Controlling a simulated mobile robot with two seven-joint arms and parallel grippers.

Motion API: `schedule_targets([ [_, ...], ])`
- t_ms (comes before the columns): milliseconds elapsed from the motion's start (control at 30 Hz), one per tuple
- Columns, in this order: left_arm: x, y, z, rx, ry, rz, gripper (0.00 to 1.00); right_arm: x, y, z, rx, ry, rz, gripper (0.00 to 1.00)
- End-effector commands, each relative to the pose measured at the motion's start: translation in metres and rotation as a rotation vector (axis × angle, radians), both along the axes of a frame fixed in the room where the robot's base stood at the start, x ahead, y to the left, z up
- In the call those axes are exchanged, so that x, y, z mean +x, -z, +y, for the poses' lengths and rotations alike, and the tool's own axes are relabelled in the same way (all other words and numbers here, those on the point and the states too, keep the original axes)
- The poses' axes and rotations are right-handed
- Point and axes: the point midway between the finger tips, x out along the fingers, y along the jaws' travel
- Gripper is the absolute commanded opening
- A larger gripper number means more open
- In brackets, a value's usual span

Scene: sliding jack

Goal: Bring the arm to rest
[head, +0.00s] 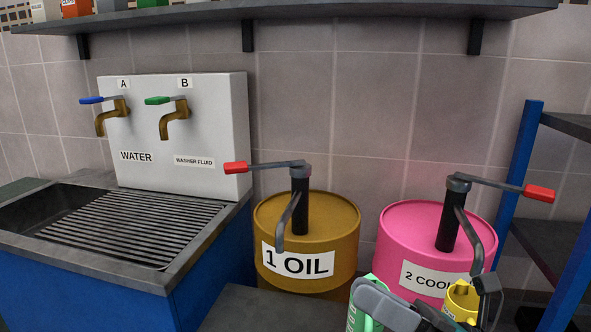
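My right gripper (400,312) shows at the bottom edge, right of centre, as grey and dark parts cut off by the frame. It is in front of the pink drum (405,225). A green container (358,318) with a white label is at its left side, partly cut off. A yellow container (462,300) shows close to its right side. I cannot tell whether the fingers touch either container or how far apart they are. My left gripper is not in view.
A brown oil drum (305,262) and the pink drum carry pumps with red-tipped levers. A sink (150,274) with a white two-tap dispenser (215,125) stands left. Blue-post shelving (522,165) is right. A dark shelf (300,12) runs overhead. A grey surface (265,312) shows bare at bottom centre.

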Motion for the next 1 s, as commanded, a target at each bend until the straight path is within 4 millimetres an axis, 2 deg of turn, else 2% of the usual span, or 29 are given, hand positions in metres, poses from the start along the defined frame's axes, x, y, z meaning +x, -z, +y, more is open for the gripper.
schedule_targets([
  [33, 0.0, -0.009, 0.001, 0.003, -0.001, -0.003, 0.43, 0.012, 0.009, -0.012, 0.168, 0.051, 0.235, 0.4],
  [67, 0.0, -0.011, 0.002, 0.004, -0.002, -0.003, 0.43, 0.02, 0.019, -0.02, 0.273, 0.081, 0.375, 0.4],
  [167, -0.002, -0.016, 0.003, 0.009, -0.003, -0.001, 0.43, 0.035, 0.072, -0.05, 0.639, 0.187, 0.841, 0.4],
  [200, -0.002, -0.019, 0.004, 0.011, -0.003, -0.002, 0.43, 0.034, 0.1, -0.06, 0.791, 0.233, 1.021, 0.4],
  [267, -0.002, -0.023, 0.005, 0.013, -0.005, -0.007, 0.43, 0.025, 0.143, -0.073, 1.01, 0.302, 1.263, 0.4],
  [300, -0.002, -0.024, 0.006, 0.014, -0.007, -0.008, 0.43, 0.015, 0.17, -0.078, 1.142, 0.347, 1.401, 0.4],
  [400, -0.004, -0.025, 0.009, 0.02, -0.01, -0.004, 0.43, -0.016, 0.227, -0.084, 1.425, 0.45, 1.667, 0.4],
  [500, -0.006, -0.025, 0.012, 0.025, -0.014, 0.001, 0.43, -0.046, 0.265, -0.083, 1.632, 0.534, 1.838, 0.4],
  [600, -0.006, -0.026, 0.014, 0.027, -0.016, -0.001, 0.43, -0.067, 0.286, -0.081, 1.761, 0.589, 1.933, 0.4],
  [700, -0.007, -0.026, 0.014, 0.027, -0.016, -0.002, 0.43, -0.077, 0.295, -0.079, 1.82, 0.612, 1.972, 0.4],
  [1000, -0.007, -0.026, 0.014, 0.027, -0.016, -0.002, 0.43, -0.077, 0.295, -0.079, 1.82, 0.612, 1.972, 0.4],
])
